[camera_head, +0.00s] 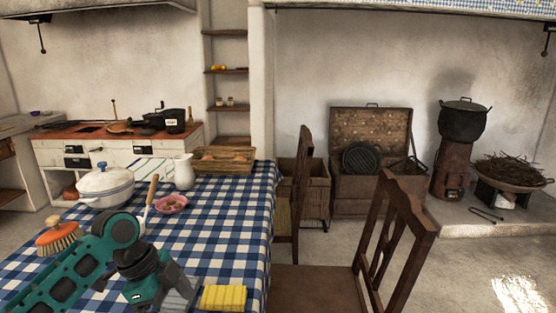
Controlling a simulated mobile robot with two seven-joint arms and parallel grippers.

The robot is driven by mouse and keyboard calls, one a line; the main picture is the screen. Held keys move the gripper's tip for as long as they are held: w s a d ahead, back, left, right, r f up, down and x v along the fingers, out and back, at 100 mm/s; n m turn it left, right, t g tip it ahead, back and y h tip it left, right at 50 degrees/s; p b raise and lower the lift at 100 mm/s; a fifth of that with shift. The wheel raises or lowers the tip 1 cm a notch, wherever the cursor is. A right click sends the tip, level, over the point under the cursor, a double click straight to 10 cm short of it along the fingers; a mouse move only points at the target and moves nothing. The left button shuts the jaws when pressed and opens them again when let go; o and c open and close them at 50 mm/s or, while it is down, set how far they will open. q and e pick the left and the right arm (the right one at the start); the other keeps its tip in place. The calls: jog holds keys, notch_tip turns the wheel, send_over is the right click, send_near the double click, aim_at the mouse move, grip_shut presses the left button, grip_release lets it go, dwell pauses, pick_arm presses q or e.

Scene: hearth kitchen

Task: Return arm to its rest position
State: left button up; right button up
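My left arm, teal and dark grey, comes in from the lower left over the table with the blue and white checked cloth (225,225). It bends at the elbow, and its wrist points down to the right. My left gripper (180,296) is at the bottom edge of the view, low over the cloth. It is just left of a folded yellow cloth or sponge (223,298), with a small gap seen between them. Its fingertips are blurred and partly cut off, so whether it is open or shut is unclear. My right gripper is not in view.
Near the arm are an orange-topped brush (57,236), a white lidded pot (105,187), a wooden-handled utensil (151,193), a pink bowl (171,204) and a white pitcher (184,172). A basket (224,159) sits at the far edge. A wooden chair (398,225) stands right of the table.

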pick_arm(q)
jog(key=s+d+f+n+t, duration=0.2)
jog(key=s+d+f+n, duration=0.35)
jog(key=s+f, duration=0.45)
jog(key=s+a+r+n+t+y, duration=0.2)
jog(key=s+a+n+y, duration=0.35)
jog(key=s+n, duration=0.7)
jog(key=w+d+f+m+t+h, duration=0.1)
jog(key=w+f+m+t+h, duration=0.1)
jog(key=w+f+t, duration=0.4)
notch_tip(320, 180, down, 3)
jog(key=shift+d+f+t+h, duration=0.2)
jog(key=shift+t+h, duration=0.2)
jog(key=shift+h, duration=0.15)
